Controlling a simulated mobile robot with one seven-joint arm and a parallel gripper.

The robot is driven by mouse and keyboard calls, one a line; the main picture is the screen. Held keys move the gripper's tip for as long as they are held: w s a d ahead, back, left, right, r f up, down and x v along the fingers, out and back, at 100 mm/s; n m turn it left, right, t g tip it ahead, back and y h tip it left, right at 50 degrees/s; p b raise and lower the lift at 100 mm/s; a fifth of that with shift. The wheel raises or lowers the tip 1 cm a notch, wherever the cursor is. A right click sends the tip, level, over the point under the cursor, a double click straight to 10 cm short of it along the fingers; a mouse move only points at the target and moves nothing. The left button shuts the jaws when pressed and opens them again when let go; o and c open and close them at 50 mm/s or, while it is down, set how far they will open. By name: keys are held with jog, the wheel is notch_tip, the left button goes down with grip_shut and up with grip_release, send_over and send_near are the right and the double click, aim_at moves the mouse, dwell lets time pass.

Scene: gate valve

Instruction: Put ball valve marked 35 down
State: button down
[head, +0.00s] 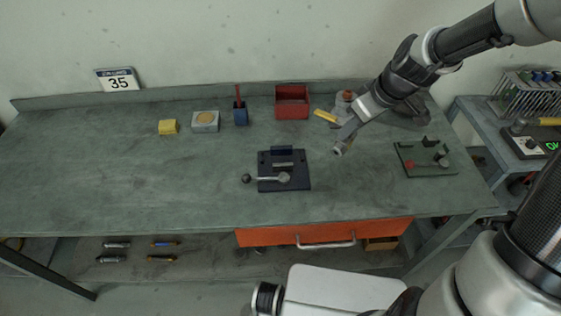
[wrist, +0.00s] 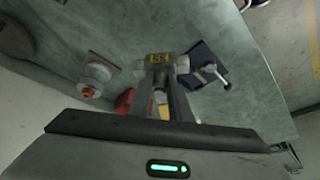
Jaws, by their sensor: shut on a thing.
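My gripper (head: 344,141) is above the right half of the workbench, to the right of the dark blue fixture plate (head: 302,182). In the head view only a small metal part of the held piece (head: 339,150) shows at the fingertips.
A wall sign reads 35 (head: 118,80). A green plate (head: 425,158) lies right. The bench's left front is clear.

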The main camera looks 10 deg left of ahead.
jog(key=w+a+f+n+g+h+b, duration=0.2)
jog(key=a+n+g, duration=0.6)
jog(key=a+n, duration=1.35)
jog(key=d+f+n, duration=0.1)
jog(key=f, duration=0.1)
jog(key=d+f+n+h+p, duration=0.1)
jog(key=f+n, duration=0.1)
jog(key=f, duration=0.1)
jog(key=d+f+n, duration=0.1)
jog(key=d+f, duration=0.1)
jog(key=f, duration=0.1)
jog(key=shift+s+f, duration=0.2)
jog(key=shift+f, duration=0.15)
jog(key=c, duration=1.6)
grip_release()
jog(key=shift+d, duration=0.1)
jog(key=shift+c, duration=0.2)
jog(key=v, duration=1.2)
jog(key=shift+s+a+r+t, duration=0.25)
jog(key=shift+r+t, duration=0.05)
